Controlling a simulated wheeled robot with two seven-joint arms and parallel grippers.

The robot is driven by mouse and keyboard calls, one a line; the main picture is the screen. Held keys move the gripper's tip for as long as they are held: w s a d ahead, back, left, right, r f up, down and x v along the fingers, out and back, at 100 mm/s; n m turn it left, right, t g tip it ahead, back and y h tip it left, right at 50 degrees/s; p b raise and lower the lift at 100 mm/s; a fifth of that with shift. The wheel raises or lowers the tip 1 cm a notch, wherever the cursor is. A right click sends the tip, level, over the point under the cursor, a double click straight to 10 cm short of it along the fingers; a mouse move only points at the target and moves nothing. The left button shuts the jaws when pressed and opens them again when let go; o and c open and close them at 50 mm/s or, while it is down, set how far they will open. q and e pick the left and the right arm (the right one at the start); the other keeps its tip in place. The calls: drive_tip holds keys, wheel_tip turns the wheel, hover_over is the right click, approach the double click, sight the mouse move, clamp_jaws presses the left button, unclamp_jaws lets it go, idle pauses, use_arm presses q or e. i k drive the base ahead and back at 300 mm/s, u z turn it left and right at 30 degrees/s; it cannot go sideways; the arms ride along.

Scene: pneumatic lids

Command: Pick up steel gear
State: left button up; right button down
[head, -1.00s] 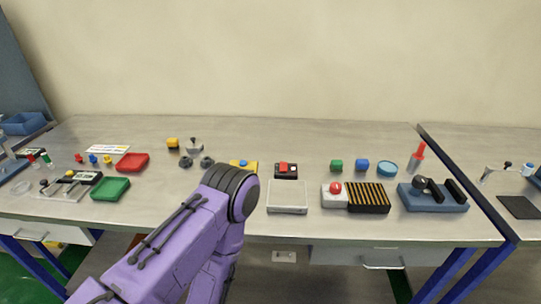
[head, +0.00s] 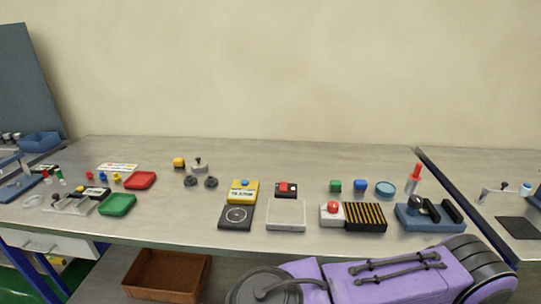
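Small grey metal parts stand in a group left of the table's middle in the head view. One is a lighter grey round part with a knob on top (head: 199,168). In front of it lie two darker grey round parts, one at left (head: 190,181) and one at right (head: 211,183). They are too small to tell surely which is the steel gear. All of them rest on the table, with nothing touching them. Neither of my grippers shows.
Red (head: 140,180) and green (head: 117,205) trays lie to the left. A yellow device (head: 243,191) and black pad (head: 236,217) lie to the right. A brown bin (head: 167,275) is below. Tabletop before the grey parts is clear.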

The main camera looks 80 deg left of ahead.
sight(190, 180)
drive_tip(key=k, duration=1.9)
drive_tip(key=u, duration=0.9)
